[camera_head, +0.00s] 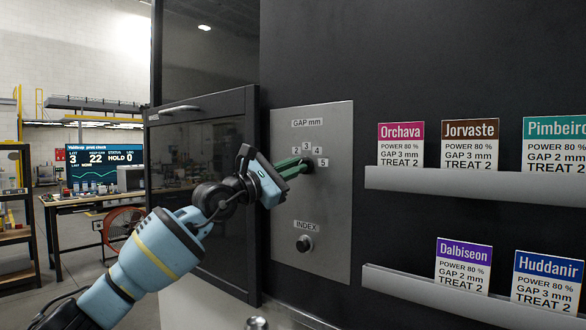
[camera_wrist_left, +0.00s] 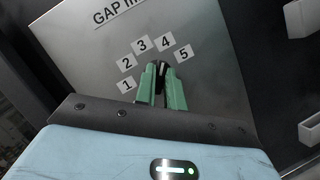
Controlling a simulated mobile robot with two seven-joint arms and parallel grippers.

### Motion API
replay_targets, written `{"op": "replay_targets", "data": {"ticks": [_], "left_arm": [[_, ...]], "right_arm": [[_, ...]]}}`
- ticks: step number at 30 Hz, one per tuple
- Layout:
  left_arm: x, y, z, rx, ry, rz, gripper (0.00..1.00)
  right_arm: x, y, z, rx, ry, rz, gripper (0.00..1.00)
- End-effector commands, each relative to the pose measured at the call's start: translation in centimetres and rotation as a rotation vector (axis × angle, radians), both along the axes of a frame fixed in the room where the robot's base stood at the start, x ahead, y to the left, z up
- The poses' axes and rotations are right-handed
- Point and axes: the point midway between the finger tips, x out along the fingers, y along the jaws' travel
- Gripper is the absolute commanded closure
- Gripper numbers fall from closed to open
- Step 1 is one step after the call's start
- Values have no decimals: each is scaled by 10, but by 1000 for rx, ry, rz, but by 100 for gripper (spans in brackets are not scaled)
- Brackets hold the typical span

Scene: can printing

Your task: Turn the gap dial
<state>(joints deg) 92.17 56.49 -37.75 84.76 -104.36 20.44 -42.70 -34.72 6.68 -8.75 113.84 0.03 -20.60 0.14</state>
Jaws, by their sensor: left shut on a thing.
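The gap dial (camera_head: 309,162) is a small dark knob on a grey metal panel (camera_head: 327,230), under the label "GAP mm". Numbers 1 to 5 arc over it in the left wrist view. My left gripper (camera_head: 300,166) reaches in from the left. Its green fingers are shut on the dial, one on each side, as the left wrist view shows with the dark knob (camera_wrist_left: 161,72) between the tips. The fingers hide much of the dial, and I cannot tell which number it points to. My right gripper is not in view.
A second dark knob (camera_head: 304,244), labelled INDEX, sits lower on the panel. Grey ledges (camera_head: 450,181) with several recipe cards stick out at the right. A dark glazed door (camera_head: 213,130) is behind my left arm. A screen (camera_head: 104,168) stands far left.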

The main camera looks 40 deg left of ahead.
Motion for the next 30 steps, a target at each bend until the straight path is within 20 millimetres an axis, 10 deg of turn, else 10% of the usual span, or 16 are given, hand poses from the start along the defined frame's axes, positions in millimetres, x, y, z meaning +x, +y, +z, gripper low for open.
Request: {"op": "replay_targets", "data": {"ticks": [30], "left_arm": [[-1,0,5,532,-44,-2,100]], "right_arm": [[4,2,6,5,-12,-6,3]]}}
